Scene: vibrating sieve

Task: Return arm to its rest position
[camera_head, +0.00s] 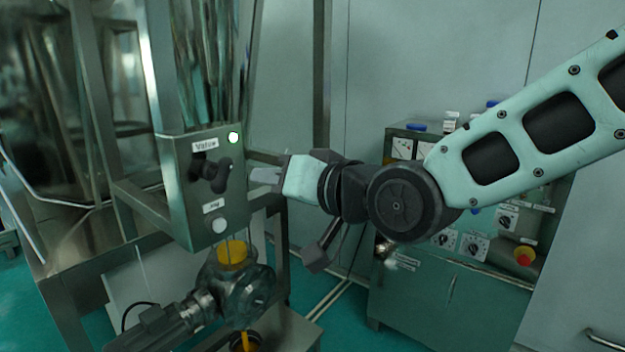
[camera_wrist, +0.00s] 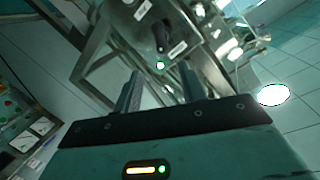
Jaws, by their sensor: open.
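My gripper (camera_head: 266,176) is at the end of my arm, which reaches in from the right in the head view. It is beside the right side of a steel control box (camera_head: 196,232) with a black valve handle (camera_head: 211,173), a lit round lamp and a white button (camera_head: 219,225). In the wrist view, my gripper's two fingers (camera_wrist: 160,90) stand apart with nothing between them. The valve handle (camera_wrist: 162,36) shows beyond the fingertips, apart from them, with the lit lamp (camera_wrist: 160,65) near it.
A steel frame (camera_head: 92,225) surrounds the box. Below it is a motor-driven machine (camera_head: 240,290) with a yellow part (camera_head: 233,252). A control cabinet (camera_head: 440,295) with dials and a red emergency button (camera_head: 524,256) stands behind my arm. Green floor (camera_head: 340,325) shows between.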

